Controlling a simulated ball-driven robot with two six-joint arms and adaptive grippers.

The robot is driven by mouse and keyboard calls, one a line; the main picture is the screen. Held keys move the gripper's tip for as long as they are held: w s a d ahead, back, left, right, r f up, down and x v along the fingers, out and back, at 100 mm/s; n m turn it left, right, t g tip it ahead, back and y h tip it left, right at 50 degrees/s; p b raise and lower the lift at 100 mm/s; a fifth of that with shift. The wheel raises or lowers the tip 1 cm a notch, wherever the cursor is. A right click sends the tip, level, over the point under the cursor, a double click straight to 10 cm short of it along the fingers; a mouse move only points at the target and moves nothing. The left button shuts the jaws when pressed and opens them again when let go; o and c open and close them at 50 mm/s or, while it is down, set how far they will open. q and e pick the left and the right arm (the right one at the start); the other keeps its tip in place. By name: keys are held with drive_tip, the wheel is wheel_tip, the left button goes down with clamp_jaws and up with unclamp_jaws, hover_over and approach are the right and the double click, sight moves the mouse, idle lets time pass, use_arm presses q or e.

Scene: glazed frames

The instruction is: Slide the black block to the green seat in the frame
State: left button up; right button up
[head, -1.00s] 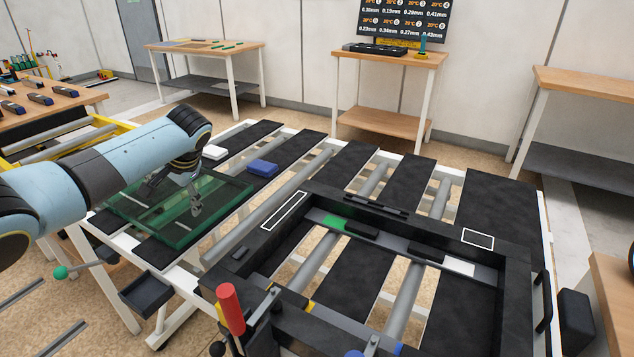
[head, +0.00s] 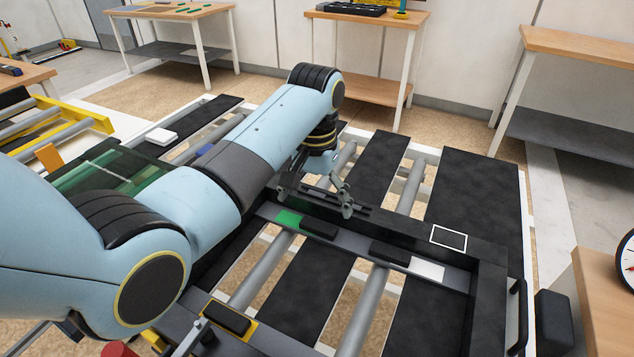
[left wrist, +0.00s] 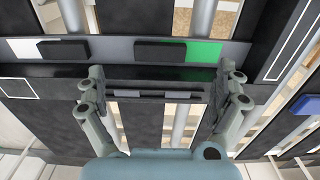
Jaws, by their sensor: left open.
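The green seat (head: 289,218) lies in the far rail of the black frame (head: 489,300). A black block (head: 319,229) sits in that rail just right of the green; in the left wrist view this block (left wrist: 166,51) touches or nearly touches the green patch (left wrist: 203,51). A second black block (head: 391,252) sits farther right, beside a white seat (head: 427,269). My left gripper (head: 317,197) is open and empty above the frame's far bar. In the left wrist view its fingers (left wrist: 160,75) are spread on either side of a dark handle-like bar (left wrist: 155,94). My right gripper is out of view.
Another black block (head: 227,318) lies in a yellow-edged seat on the near bar. A green glass pane (head: 110,170) lies at the left, behind my left arm. Rollers and gaps show inside the frame.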

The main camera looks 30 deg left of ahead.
sight(316, 229)
use_arm(q)
wheel_tip(316, 229, down, 6)
drive_tip(key=shift+f, duration=0.8)
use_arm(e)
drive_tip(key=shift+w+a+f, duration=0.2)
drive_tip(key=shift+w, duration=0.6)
use_arm(q)
drive_tip(key=shift+c, duration=0.4)
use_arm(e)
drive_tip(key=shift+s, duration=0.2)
use_arm(q)
drive_tip(key=shift+c, duration=1.1)
drive_tip(key=c, duration=0.9)
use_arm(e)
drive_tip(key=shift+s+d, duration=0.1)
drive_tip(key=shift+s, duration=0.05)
